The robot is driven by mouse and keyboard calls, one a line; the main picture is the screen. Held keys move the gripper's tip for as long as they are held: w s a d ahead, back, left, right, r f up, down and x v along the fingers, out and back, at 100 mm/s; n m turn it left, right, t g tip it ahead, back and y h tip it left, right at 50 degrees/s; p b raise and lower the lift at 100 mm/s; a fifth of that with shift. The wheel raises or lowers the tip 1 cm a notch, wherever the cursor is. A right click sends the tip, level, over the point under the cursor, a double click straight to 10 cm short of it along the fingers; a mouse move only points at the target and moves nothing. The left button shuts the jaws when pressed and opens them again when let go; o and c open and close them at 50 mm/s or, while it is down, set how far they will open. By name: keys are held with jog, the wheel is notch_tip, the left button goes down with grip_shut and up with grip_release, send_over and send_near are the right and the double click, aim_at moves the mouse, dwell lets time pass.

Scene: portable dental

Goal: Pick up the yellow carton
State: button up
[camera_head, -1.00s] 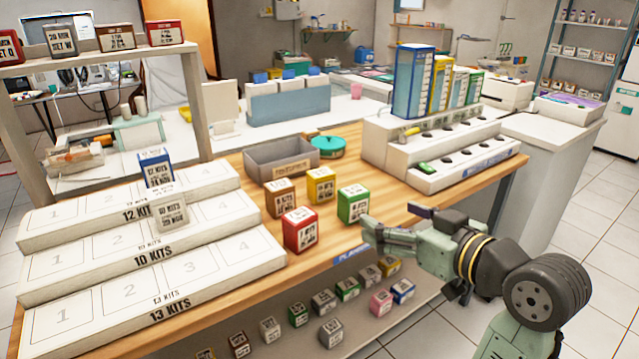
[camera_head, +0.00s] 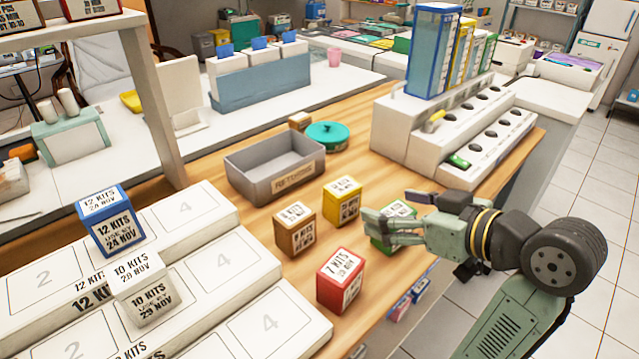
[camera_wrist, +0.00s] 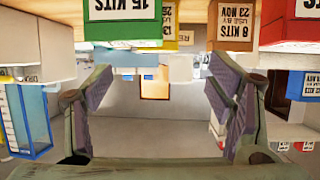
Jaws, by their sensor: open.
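The yellow carton (camera_head: 342,201) stands upright on the wooden table in the head view, between the brown carton (camera_head: 295,228) and the green carton (camera_head: 388,238). My gripper (camera_head: 396,209) is open, to the right of the yellow carton, and partly covers the green carton. In the wrist view my gripper (camera_wrist: 163,95) shows two spread fingers with no object held between them. Cartons show along the top edge there, with a yellow side (camera_wrist: 169,22) cut off by the frame; I cannot tell surely which carton it belongs to.
A red carton (camera_head: 340,279) stands nearer the front edge. A grey bin (camera_head: 243,180) and a teal round container (camera_head: 327,135) are behind. A white stepped rack (camera_head: 405,150) stands at the back right. White kit steps (camera_head: 205,215) fill the left.

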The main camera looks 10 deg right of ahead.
aim_at(351, 192)
jog(key=x, duration=0.6)
jog(key=shift+r+p, duration=0.25)
jog(key=shift+p, duration=0.05)
jog(key=shift+r+p+x, duration=0.15)
jog(key=shift+p+x, duration=0.2)
jog(key=shift+x, duration=1.05)
jog(key=shift+r+p+x, duration=0.15)
jog(key=shift+p+x, duration=0.2)
jog(key=shift+x, duration=1.05)
jog(key=shift+w, duration=0.2)
jog(key=shift+c, duration=0.4)
jog(key=shift+d, duration=0.1)
jog(key=c, duration=1.2)
